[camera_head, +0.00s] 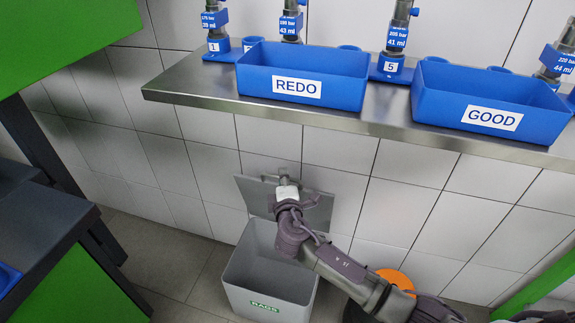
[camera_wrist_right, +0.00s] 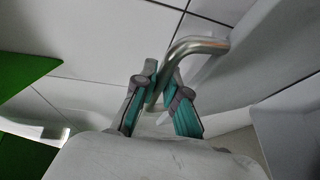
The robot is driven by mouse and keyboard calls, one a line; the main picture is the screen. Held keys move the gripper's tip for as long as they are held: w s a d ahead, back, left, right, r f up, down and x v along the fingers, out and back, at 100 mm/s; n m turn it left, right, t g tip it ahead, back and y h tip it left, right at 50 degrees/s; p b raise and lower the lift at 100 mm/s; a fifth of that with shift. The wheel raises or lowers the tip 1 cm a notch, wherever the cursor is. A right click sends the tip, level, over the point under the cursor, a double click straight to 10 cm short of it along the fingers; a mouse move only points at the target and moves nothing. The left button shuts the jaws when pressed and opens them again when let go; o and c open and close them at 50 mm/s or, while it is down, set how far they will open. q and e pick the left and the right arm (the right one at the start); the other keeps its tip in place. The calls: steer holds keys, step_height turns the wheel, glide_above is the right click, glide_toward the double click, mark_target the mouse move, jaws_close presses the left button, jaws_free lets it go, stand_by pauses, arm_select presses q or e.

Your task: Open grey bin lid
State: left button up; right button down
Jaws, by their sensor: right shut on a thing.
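The grey bin (camera_head: 242,286), with a green and white label on its front, stands on the floor below the shelf. Its grey lid (camera_head: 320,213) is swung up at the back near the tiled wall, and the bin's inside shows. My right gripper (camera_head: 284,172) is at the lid's upper edge. In the right wrist view, the right gripper's fingers (camera_wrist_right: 160,88) are shut on the bent metal handle (camera_wrist_right: 198,45), which runs to the grey lid beside it. The gripper hides part of the lid in the head view. My left gripper is not in view.
A metal shelf (camera_head: 190,83) above holds a blue REDO bin (camera_head: 347,84), a blue GOOD bin (camera_head: 445,106) and several pumps. A dark bench (camera_head: 45,228) with green panels stands at left. An orange and black object (camera_head: 397,279) is behind my right arm.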

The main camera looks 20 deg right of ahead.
steer(key=shift+s+a, duration=0.1)
steer(key=shift+s, duration=0.1)
steer(key=c, duration=1.2)
jaws_free()
steer(key=v, duration=1.2)
steer(key=shift+f, duration=0.15)
